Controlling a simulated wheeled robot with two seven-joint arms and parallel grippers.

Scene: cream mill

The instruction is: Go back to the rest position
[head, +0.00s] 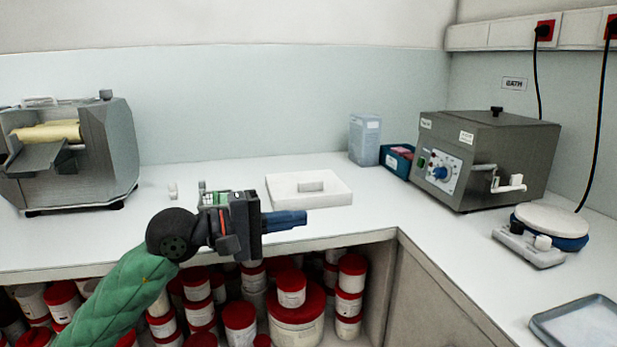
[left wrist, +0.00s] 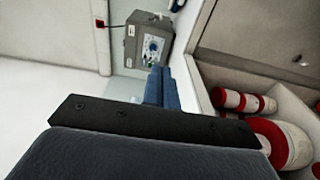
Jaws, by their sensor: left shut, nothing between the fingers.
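My left gripper (head: 290,219) reaches in from the lower left in the head view, on my green-sleeved arm. Its blue fingers are together with nothing between them and point to the right. It appears in front of the counter's front edge, near the white slab, and I see no contact with anything. In the left wrist view the closed blue fingers (left wrist: 161,88) point toward the grey bath unit. My right gripper is in neither view.
The white counter (head: 230,175) carries a roller mill (head: 105,150), a white slab (head: 335,190), a grey bath unit (head: 510,150), a round-topped device (head: 552,222) and a metal tray (head: 550,325). Red-lidded tubs (head: 240,320) fill the shelf below. The space above the counter is free.

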